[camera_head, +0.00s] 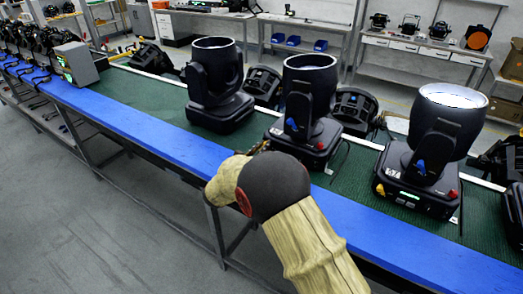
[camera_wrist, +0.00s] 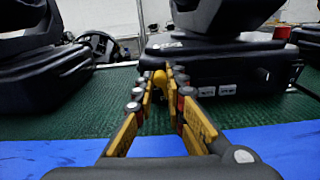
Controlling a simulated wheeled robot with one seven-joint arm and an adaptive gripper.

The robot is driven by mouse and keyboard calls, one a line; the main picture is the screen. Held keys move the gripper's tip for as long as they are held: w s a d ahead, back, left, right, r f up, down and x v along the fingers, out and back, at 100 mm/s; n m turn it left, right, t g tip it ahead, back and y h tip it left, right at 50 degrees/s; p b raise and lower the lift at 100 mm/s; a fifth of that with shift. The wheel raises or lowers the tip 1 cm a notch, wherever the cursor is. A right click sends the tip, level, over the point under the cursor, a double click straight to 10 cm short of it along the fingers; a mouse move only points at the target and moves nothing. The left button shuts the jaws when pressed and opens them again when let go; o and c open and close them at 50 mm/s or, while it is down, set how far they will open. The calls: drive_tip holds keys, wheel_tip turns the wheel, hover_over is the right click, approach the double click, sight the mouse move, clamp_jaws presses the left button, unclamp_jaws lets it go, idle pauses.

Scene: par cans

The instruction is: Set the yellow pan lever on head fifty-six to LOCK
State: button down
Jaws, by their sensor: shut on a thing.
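The middle moving head (camera_head: 310,75) stands on the bench with its black base facing me. Its number is too small to read. In the wrist view the base (camera_wrist: 225,68) fills the upper right. A yellow lever (camera_wrist: 159,77) sticks out low on the left part of the base's front. My gripper (camera_wrist: 161,86) is shut on this lever, one finger on each side of it. In the head view my arm hides the lever and most of the gripper (camera_head: 259,147). The LOCK marking and the lever's exact setting cannot be read.
Another moving head (camera_head: 216,75) stands to the left and one (camera_head: 440,125) to the right. The bench has a green mat (camera_head: 150,95) and a blue front edge (camera_head: 130,125). A grey box (camera_head: 76,63) sits farther left. The floor before the bench is clear.

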drive_tip(key=m+b, duration=0.3)
drive_tip(key=shift+s+d+f+m, duration=0.15)
drive_tip(key=shift+s+d+m, duration=0.15)
drive_tip(key=shift+d+m, duration=0.1)
drive_tip(key=m+b, duration=0.3)
drive_tip(key=d+m+b, duration=0.1)
drive_tip(key=m+b, duration=0.1)
drive_tip(key=shift+s+f, duration=0.1)
drive_tip(key=shift+s, duration=0.3)
drive_tip(key=c, duration=1.9)
unclamp_jaws()
drive_tip(key=shift+o, duration=0.4)
drive_tip(key=v, duration=1.1)
drive_tip(key=shift+s, duration=0.15)
drive_tip(key=shift+s+a, duration=0.2)
drive_tip(key=shift+s, duration=0.05)
